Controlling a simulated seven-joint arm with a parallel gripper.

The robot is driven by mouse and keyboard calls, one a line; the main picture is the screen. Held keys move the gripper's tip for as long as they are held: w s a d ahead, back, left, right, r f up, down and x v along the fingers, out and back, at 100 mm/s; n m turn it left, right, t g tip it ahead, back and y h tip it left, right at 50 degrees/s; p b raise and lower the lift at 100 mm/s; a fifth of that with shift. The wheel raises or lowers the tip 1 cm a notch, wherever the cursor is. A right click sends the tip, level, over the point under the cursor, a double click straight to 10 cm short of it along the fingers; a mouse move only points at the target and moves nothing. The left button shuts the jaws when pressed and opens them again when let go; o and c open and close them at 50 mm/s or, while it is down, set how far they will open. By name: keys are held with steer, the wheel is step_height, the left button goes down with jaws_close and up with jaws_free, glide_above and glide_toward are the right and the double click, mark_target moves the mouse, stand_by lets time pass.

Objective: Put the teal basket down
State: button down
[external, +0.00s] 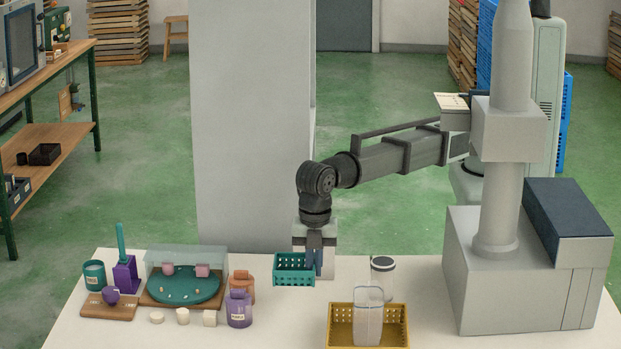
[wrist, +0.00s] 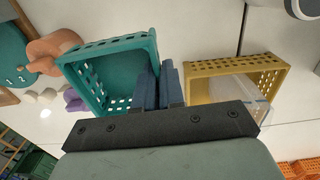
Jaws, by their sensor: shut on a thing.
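The teal basket (external: 292,274) is a small open crate with holes in its walls, near the far edge of the white table in the external view. My gripper (external: 315,262) points down at its right side. In the wrist view, the blue fingers (wrist: 159,88) are closed on the right wall of the teal basket (wrist: 84,90), which looks empty and roughly level. I cannot tell whether its bottom touches the table or hangs just above it.
A yellow basket (external: 340,338) holding a clear container (external: 368,320) stands at front right, beside a dark-lidded jar (external: 382,278). Left are a purple jar (external: 239,310), an orange bottle (external: 243,286) and a teal round tray (external: 184,287). Table in front of the teal basket is clear.

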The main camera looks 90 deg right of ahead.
mark_target(313, 311)
steer(key=shift+f, duration=4.35)
steer(key=shift+f, duration=0.1)
steer(key=c, duration=1.2)
jaws_free()
steer(key=shift+c, duration=0.2)
step_height(313, 311, up, 12)
steer(key=shift+r, duration=0.15)
